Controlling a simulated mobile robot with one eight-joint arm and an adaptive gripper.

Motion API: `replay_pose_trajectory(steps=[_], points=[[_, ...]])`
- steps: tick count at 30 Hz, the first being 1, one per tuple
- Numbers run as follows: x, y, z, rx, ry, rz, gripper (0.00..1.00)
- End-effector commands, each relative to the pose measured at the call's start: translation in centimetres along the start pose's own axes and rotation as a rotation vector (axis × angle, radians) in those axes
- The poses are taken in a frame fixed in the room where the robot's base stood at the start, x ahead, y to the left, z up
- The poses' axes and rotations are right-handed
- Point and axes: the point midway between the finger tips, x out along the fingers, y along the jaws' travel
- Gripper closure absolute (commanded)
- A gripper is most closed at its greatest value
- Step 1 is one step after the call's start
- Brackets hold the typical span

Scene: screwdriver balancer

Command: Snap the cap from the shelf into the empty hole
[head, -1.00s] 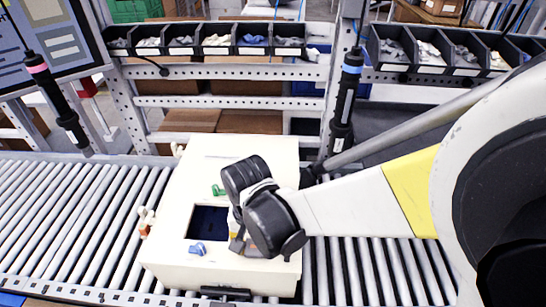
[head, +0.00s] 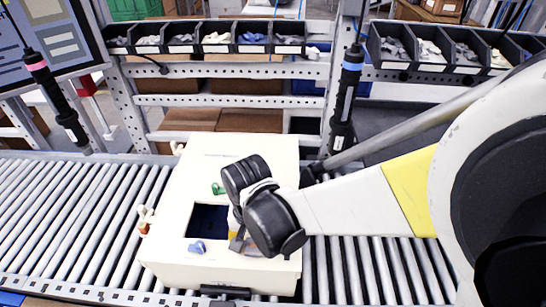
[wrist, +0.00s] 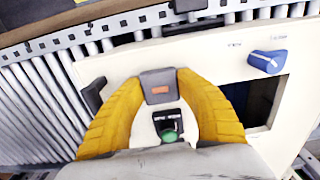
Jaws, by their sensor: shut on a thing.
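My gripper (wrist: 158,90), with yellow fingers, is shut on a grey cap (wrist: 157,78) with a small orange mark. In the wrist view the cap sits between the fingertips, over the cream panel of the box (wrist: 110,65). I cannot tell whether the cap touches the panel. In the head view my gripper (head: 237,238) is low over the box (head: 165,262), right of its large opening, and the arm hides the hole.
A blue knob (head: 197,247) is beside the large dark opening (head: 208,220). A green knob (head: 218,188) is farther back. The box rests on a roller conveyor (head: 70,215). Two hanging screwdrivers (head: 57,105) (head: 345,100) flank it. Part bins (head: 217,38) line the back shelf.

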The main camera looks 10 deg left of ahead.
Motion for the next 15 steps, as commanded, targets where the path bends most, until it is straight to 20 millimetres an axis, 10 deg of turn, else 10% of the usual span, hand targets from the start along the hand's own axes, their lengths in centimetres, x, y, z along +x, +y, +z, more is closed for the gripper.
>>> replay_pose_trajectory(steps=[15], points=[[0.64,0.11,0.21,0.000,-0.004,0.002,0.98]])
